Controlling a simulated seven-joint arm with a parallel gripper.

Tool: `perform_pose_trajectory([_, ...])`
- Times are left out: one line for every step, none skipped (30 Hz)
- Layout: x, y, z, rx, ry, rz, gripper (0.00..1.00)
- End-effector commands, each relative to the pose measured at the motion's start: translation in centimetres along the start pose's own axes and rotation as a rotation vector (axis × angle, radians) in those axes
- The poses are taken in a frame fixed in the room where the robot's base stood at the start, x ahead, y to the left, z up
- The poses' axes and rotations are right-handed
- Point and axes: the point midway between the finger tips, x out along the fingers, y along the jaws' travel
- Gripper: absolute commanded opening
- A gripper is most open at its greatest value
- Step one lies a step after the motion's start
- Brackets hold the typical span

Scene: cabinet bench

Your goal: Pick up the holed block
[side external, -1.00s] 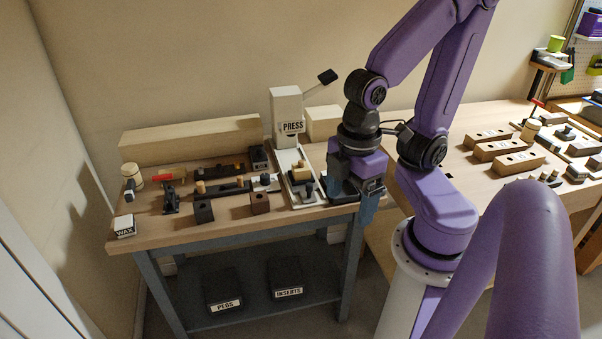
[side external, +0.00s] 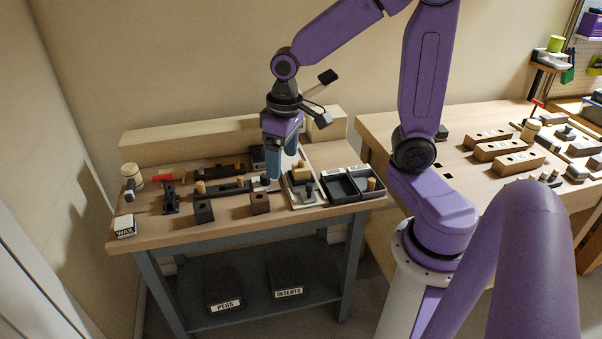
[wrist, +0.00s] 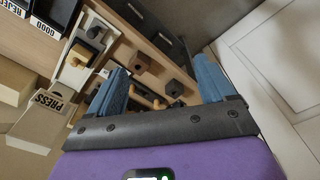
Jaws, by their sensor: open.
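Two small blocks with a hole in the top stand near the bench's front edge: a reddish-brown one (side external: 260,203) and a near-black one (side external: 203,212) to its left. In the wrist view the brown block (wrist: 139,63) and the dark block (wrist: 175,88) show between or close to my fingers' lines. I cannot tell which one the task names. My gripper (side external: 280,180) is open and empty, pointing down above the bench, just behind and to the right of the brown block. In the wrist view my gripper's blue fingers (wrist: 160,68) are spread apart.
A white press (wrist: 42,112) is partly hidden behind my arm in the side view. Its pale base plate (side external: 305,197) holds a wooden block. Dark trays (side external: 341,189) lie at the right. Slotted dark bars with pegs (side external: 225,188) lie behind the blocks. A wax block (side external: 124,226) sits at front left.

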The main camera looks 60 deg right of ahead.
Motion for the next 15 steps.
perform_pose_trajectory([0.2,1.3,-1.0,0.071,0.001,0.006,0.83])
perform_pose_trajectory([0.4,2.1,-1.5,0.112,0.002,0.009,0.83])
perform_pose_trajectory([0.5,3.2,-2.1,0.167,0.006,0.013,0.83])
perform_pose_trajectory([0.7,4.0,-2.6,0.207,0.006,0.016,0.83])
perform_pose_trajectory([0.8,4.9,-3.0,0.247,0.009,0.019,0.83])
perform_pose_trajectory([0.9,6.0,-3.5,0.302,0.010,0.023,0.83])
perform_pose_trajectory([1.1,7.0,-3.8,0.342,0.011,0.027,0.83])
perform_pose_trajectory([1.2,7.9,-4.1,0.382,0.013,0.030,0.83])
perform_pose_trajectory([1.4,9.1,-4.5,0.437,0.015,0.035,0.83])
perform_pose_trajectory([1.5,10.1,-4.7,0.477,0.017,0.038,0.83])
perform_pose_trajectory([1.7,11.1,-4.9,0.517,0.019,0.042,0.83])
perform_pose_trajectory([1.8,12.4,-5.1,0.572,0.022,0.047,0.83])
perform_pose_trajectory([2.0,13.4,-5.2,0.611,0.023,0.050,0.83])
perform_pose_trajectory([2.1,14.3,-5.2,0.648,0.025,0.054,0.83])
perform_pose_trajectory([2.3,15.6,-5.2,0.699,0.026,0.059,0.83])
